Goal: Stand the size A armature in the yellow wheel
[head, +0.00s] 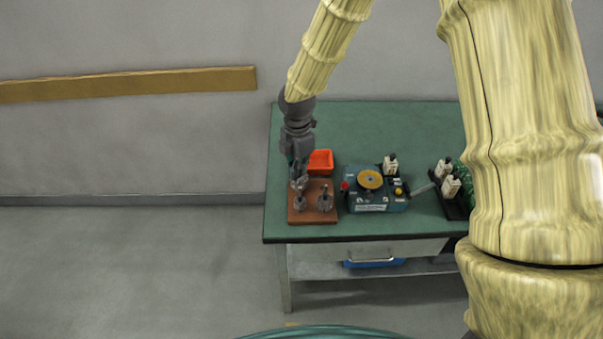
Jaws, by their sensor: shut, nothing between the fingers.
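Two small grey armatures stand upright on a brown wooden block at the front left of the green table: a left armature (300,203) and a right armature (325,201). I cannot tell which is size A. The yellow wheel (370,179) lies flat on top of a blue machine (372,200) to the right of the block; no armature shows in it. My gripper (299,184) points down right above the left armature. It is shut and looks empty. Whether its tips touch the armature is too small to tell.
The brown block (312,217) lies near the table's front edge. An orange bin (320,162) stands behind it. A red button (345,186) is on the machine's left. Pale blocks (450,186) stand in a dark tray at right. The table's back (350,120) is clear.

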